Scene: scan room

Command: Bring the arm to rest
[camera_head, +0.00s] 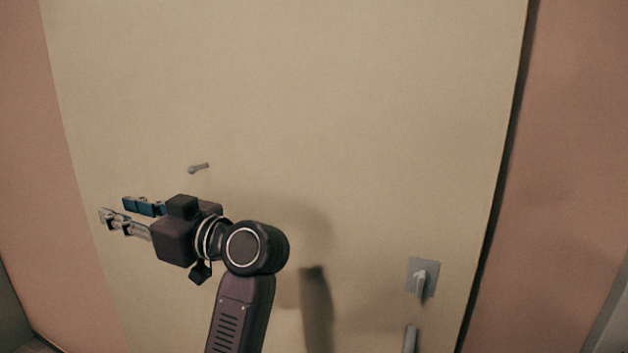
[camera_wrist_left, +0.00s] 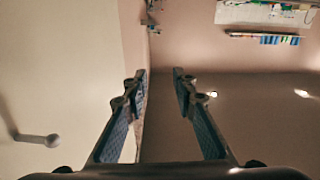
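My left arm rises from the bottom of the head view and bends to the left at a dark round joint. My left gripper (camera_head: 113,209) points left in front of the large beige door (camera_head: 330,100). In the left wrist view the two fingers of the left gripper (camera_wrist_left: 158,75) stand apart with nothing between them. My right gripper shows in neither view.
A small knob (camera_head: 198,168) sits on the door just above the left gripper. A lever handle on a plate (camera_head: 423,278) is at the lower right, near the door's dark right edge. Pinkish walls (camera_head: 575,150) flank the door.

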